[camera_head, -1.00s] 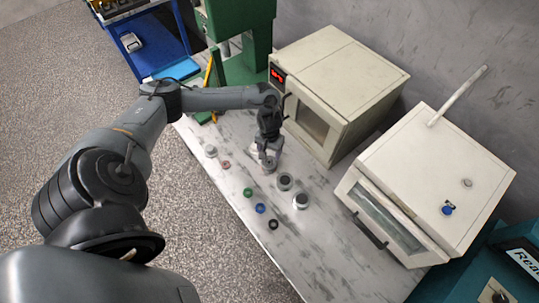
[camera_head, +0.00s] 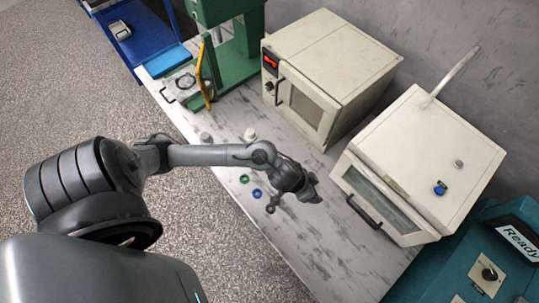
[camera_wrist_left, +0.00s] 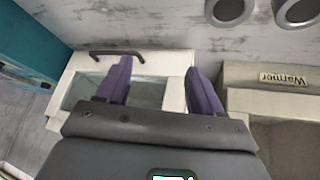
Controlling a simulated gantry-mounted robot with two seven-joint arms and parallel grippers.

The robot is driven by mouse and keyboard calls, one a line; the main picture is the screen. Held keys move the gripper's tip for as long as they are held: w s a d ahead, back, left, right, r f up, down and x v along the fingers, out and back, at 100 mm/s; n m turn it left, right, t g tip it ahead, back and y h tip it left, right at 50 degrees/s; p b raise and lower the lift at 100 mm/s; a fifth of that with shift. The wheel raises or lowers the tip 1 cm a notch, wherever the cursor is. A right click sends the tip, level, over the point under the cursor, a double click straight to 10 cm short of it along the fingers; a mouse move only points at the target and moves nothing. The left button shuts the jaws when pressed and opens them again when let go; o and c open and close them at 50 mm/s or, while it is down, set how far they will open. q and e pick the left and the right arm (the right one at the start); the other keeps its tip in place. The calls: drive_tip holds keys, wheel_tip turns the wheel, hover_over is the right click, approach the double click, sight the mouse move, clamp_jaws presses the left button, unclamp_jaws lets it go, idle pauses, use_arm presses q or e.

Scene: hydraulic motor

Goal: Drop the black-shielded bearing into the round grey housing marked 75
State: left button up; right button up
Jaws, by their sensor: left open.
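The black-shielded bearing (camera_head: 270,209) shows as a small dark ring on the bench, close beside my left gripper in the head view. My left gripper (camera_head: 311,189) hangs over the bench in front of the right-hand white oven. In the left wrist view its two purple fingers (camera_wrist_left: 157,66) are apart with nothing between them. Two round grey housings, one here (camera_wrist_left: 230,8) and one at the corner (camera_wrist_left: 298,10), are cut by the top edge of that view. No 75 marking is readable. In the head view my arm and gripper hide them. My right gripper is not in view.
A green ring (camera_head: 244,179) and a blue ring (camera_head: 257,193) lie near the bench's front edge. Small silver parts stand farther left (camera_head: 205,137) and (camera_head: 250,134). Two cream ovens (camera_head: 330,60) and (camera_head: 425,150) line the back. A green press (camera_head: 232,70) stands left.

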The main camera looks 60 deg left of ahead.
use_arm(q)
drive_tip(key=s+a+r+g+y, duration=0.1)
drive_tip(key=s+r, duration=0.2)
drive_tip(key=s, duration=0.4)
drive_tip(key=s+a+r+g+y, duration=0.1)
drive_tip(key=s+r, duration=0.2)
drive_tip(key=s, duration=0.4)
drive_tip(key=shift+s+a+r, duration=0.2)
drive_tip(key=shift+a+r, duration=0.05)
drive_tip(key=shift+a, duration=0.15)
wheel_tip(320, 180, up, 15)
drive_tip(key=p, duration=1.5)
